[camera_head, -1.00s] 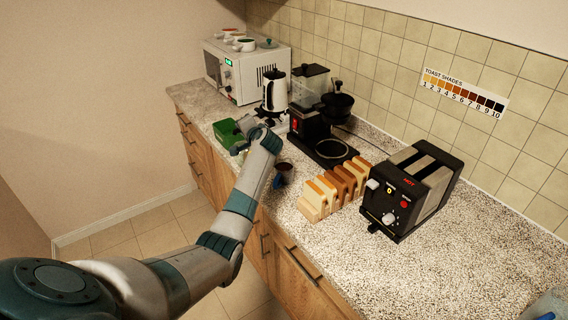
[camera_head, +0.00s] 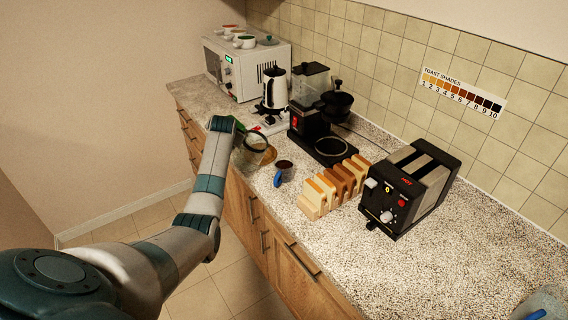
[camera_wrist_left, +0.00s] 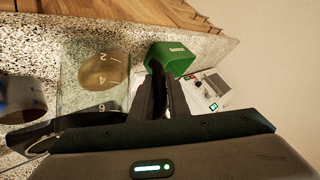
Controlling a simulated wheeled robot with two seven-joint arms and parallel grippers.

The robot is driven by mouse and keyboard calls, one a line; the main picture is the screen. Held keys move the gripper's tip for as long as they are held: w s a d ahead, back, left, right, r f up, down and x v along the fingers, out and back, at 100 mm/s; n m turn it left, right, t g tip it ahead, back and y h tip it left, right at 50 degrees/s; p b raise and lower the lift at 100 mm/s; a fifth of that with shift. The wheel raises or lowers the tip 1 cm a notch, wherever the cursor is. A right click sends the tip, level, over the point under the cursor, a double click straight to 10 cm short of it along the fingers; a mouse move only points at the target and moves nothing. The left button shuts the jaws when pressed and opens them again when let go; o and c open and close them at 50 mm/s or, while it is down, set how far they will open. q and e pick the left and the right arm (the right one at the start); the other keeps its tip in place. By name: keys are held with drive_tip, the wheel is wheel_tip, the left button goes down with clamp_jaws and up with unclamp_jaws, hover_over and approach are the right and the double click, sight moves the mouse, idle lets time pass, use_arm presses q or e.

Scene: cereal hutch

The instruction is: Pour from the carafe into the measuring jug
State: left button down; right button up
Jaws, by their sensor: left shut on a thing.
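The carafe (camera_head: 253,158) is clear glass with a dark rim and a little amber-brown liquid, near the counter's front edge left of the mug. My left gripper (camera_head: 236,126) is at its left side, shut on it; the grip itself is partly hidden by my wrist. In the left wrist view the carafe (camera_wrist_left: 88,62) shows the marks 2, 4 and 6 beside the fingers (camera_wrist_left: 163,90), with a black band below. A clear vessel with a blue part, apparently the measuring jug (camera_head: 545,303), is cut off at the bottom right corner. My right gripper is out of view.
A mug (camera_head: 285,169) with dark contents and blue handle stands right of the carafe. A toast rack (camera_head: 318,196) and toaster (camera_head: 410,190) stand rightward. A green box (camera_wrist_left: 175,58) is close to my fingers.

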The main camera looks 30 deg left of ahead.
use_arm(q)
drive_tip(key=shift+s+a+f+n+h, duration=0.2)
drive_tip(key=shift+a+f+n+h, duration=0.1)
drive_tip(key=shift+a+f+h, duration=0.3)
drive_tip(key=shift+s+a+f+n+h, duration=0.15)
drive_tip(key=shift+a+f+n+h, duration=0.15)
drive_tip(key=shift+a+f, duration=0.25)
drive_tip(key=shift+s+a+f+n+t+h+b, duration=0.15)
drive_tip(key=shift+a+f+h+b, duration=0.15)
drive_tip(key=shift+f+b, duration=0.35)
drive_tip(key=shift+w+a+f+n+t+h+b, duration=0.1)
drive_tip(key=shift+a+f+n+t+h+b, duration=0.1)
drive_tip(key=shift+f+h+b, duration=0.35)
drive_tip(key=shift+s+a+f+n+t+h+b, duration=0.15)
drive_tip(key=shift+a+f+h+b, duration=0.1)
drive_tip(key=shift+f+b, duration=0.4)
